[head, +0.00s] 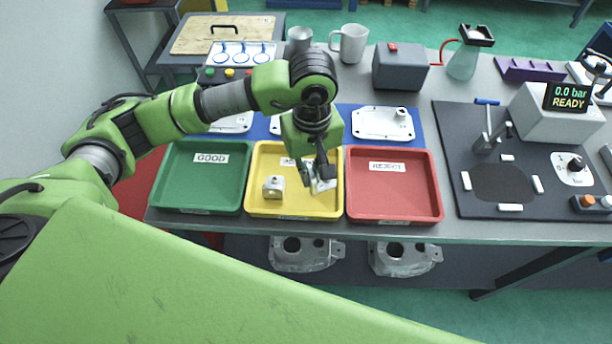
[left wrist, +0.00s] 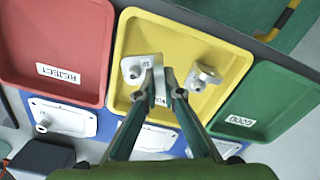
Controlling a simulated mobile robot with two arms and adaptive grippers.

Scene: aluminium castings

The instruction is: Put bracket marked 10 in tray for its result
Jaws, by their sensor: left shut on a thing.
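My left gripper (head: 318,178) points down over the right half of the yellow tray (head: 258,158). It is shut on a light metal bracket (head: 326,185), also in the left wrist view (left wrist: 137,71), where a small mark like "10" shows on its flange. The bracket is low in the tray; I cannot tell whether it touches the floor. A second metal bracket (head: 273,187) lies in the left half of the yellow tray. The green tray (head: 200,187) reads GOOD and the red tray (head: 393,190) reads REJECT; both are empty. The yellow tray's label is partly hidden. My right gripper is not in view.
Behind the trays lie flat white cover plates (head: 383,123) on a blue mat. A dark test fixture board (head: 510,150) with a display reading 0.0 bar READY is on the right. A mug (head: 350,43) and grey box (head: 400,68) stand at the back. Castings (head: 303,253) lie below.

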